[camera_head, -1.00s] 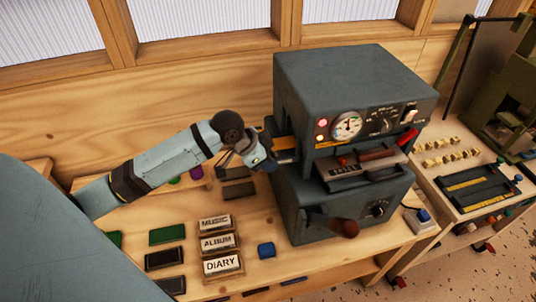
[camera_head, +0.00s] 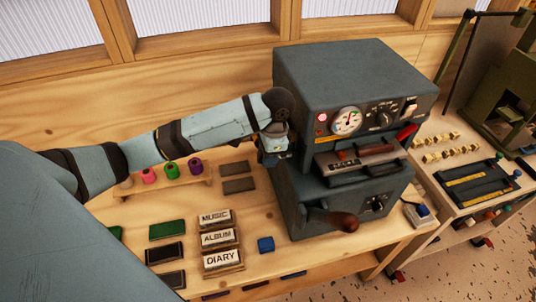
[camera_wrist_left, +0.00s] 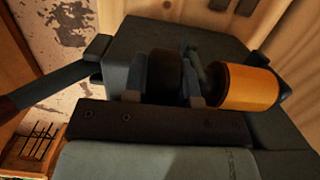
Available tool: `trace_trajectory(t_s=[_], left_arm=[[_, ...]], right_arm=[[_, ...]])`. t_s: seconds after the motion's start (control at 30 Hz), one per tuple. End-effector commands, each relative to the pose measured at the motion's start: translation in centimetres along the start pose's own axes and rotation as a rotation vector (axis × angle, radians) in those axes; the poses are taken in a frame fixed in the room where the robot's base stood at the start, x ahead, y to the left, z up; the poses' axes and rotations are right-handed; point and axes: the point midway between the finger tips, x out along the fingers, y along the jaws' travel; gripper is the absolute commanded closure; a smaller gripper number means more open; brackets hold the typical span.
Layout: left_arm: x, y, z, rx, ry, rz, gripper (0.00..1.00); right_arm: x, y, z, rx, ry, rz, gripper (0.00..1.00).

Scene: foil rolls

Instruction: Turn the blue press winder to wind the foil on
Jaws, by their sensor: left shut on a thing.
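The blue-grey press (camera_head: 345,70) stands on the wooden bench, with a gauge and dials on its front. My left gripper (camera_head: 274,153) is at the press's left side. In the left wrist view, its two fingers (camera_wrist_left: 167,85) are shut around a dark round winder knob (camera_wrist_left: 166,70). A gold foil roll (camera_wrist_left: 248,87) sits just right of the fingers in that view. The arm and gripper hide the knob and roll in the head view. My right gripper is not in view.
Coloured spools (camera_head: 172,170) stand on a small rack left of the press. A brown-knobbed lever (camera_head: 343,221) juts from the press front.

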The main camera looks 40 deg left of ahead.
Motion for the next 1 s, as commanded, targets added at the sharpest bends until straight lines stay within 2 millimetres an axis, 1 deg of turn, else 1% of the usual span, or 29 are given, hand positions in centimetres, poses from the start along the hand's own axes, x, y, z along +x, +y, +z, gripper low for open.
trace_trajectory(t_s=[0.23,0.6,0.63,0.67,0.7,0.73,1.0], left_arm=[[0.01,-0.04,-0.05,-0.001,-0.036,-0.001,0.98],[0.04,-0.01,-0.05,-0.001,-0.038,0.000,0.98],[0.04,0.00,-0.05,-0.001,-0.038,0.000,0.68],[0.04,0.00,-0.05,-0.001,-0.038,0.000,0.61],[0.04,0.00,-0.05,-0.001,-0.038,0.000,0.52],[0.05,0.01,-0.04,0.000,-0.038,0.000,0.49],[-0.05,0.01,-0.04,0.000,-0.039,0.000,0.49]], right_arm=[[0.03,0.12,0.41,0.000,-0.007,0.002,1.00],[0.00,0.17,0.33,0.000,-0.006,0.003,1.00],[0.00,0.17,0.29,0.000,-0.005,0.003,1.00],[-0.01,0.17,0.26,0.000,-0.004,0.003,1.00],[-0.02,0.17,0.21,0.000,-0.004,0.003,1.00],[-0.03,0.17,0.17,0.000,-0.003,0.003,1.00],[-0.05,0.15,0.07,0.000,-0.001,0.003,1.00]])
